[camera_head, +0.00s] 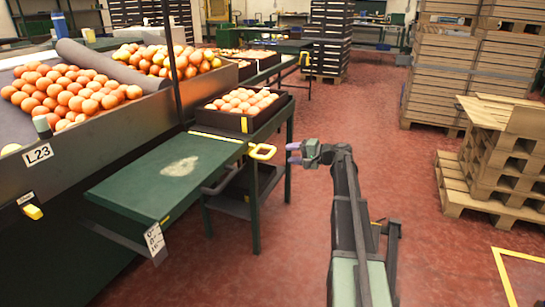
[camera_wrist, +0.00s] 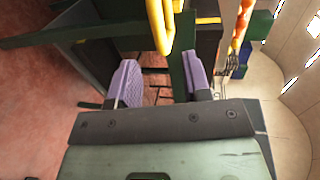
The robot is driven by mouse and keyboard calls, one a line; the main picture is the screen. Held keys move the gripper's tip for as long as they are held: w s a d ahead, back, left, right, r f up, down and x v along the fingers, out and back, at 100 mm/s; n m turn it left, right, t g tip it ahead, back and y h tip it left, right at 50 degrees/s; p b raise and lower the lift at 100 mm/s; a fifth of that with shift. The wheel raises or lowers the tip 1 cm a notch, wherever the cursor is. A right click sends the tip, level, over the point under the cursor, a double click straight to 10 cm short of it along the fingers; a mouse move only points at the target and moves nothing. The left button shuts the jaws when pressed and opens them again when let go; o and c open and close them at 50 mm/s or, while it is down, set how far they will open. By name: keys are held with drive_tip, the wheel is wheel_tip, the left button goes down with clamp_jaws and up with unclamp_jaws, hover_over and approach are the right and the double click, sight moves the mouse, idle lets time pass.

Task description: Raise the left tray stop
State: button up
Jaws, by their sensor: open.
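A yellow loop handle (camera_head: 262,151), which looks like the tray stop, sticks out at the right end of the green table (camera_head: 140,187), just below the crate of oranges. My gripper (camera_head: 293,153) is just right of the loop, with a small gap between them in the head view. In the wrist view the same yellow loop (camera_wrist: 163,28) hangs at the top middle, beyond the gap between my two purple fingers. My gripper (camera_wrist: 161,82) is open and nothing is between its pads. I cannot tell the exact depth between loop and fingertips.
A dark crate of oranges (camera_head: 212,115) stands on the green stand right behind the loop. A grey curved bar (camera_head: 222,180) runs below it. Stacked pallets (camera_head: 505,150) stand at the right. The red floor between is open.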

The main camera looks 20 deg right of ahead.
sight(273, 153)
drive_tip(key=b+x, duration=0.2)
drive_tip(key=x, duration=0.8)
drive_tip(key=shift+w+a+f, duration=0.1)
drive_tip(key=shift+a+f, duration=0.15)
drive_tip(key=shift+a, duration=0.05)
drive_tip(key=shift+c, duration=0.3)
clamp_jaws()
drive_tip(key=shift+r, duration=0.1)
